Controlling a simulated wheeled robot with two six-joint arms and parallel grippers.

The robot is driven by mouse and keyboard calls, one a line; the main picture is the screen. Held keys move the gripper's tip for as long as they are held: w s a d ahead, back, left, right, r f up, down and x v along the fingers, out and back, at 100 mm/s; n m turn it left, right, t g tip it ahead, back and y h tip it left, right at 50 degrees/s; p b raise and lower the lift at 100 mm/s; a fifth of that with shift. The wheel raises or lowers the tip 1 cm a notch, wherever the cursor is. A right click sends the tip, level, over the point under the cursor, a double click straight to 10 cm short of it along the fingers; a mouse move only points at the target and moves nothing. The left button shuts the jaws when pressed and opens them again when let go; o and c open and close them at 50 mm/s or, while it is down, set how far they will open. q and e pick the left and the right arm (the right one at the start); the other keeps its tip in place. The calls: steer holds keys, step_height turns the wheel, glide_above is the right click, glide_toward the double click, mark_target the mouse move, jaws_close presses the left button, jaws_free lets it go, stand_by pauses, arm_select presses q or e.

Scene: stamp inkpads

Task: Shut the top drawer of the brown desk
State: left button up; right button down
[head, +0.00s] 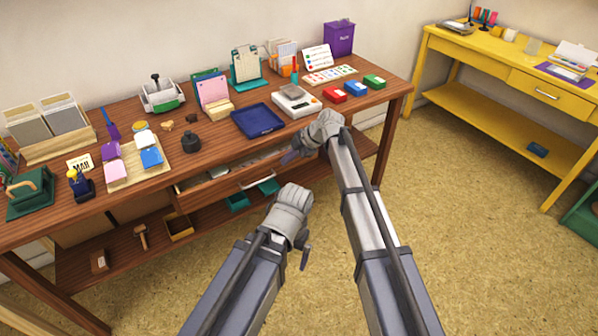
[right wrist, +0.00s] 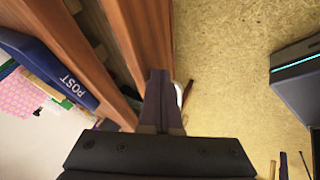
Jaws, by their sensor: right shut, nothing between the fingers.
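The brown desk (head: 215,130) runs along the wall. Its top drawer (head: 212,197) is pulled out, and its inside shows under the desktop. A pale handle (head: 258,181) is on the drawer front. My right gripper (head: 290,157) is shut and empty at the right part of the drawer. In the right wrist view its closed fingers (right wrist: 160,80) are at the wooden drawer front (right wrist: 145,35), with the pale handle partly hidden behind them; I cannot tell if they touch. My left gripper (head: 304,257) hangs in front of the desk, apart from the drawer; its fingers are too small to judge.
A blue tray (head: 258,120) marked POST (right wrist: 45,65) lies on the desktop above the drawer. A scale (head: 297,101) and several inkpads stand beside it. A lower shelf (head: 190,245) holds boxes. A yellow desk (head: 505,70) is at right, with open floor between.

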steer(key=shift+w+a, duration=0.85)
steer(key=shift+w, duration=0.3)
steer(key=shift+w+a, duration=0.8)
steer(key=shift+w, duration=0.3)
steer(key=shift+s, duration=0.15)
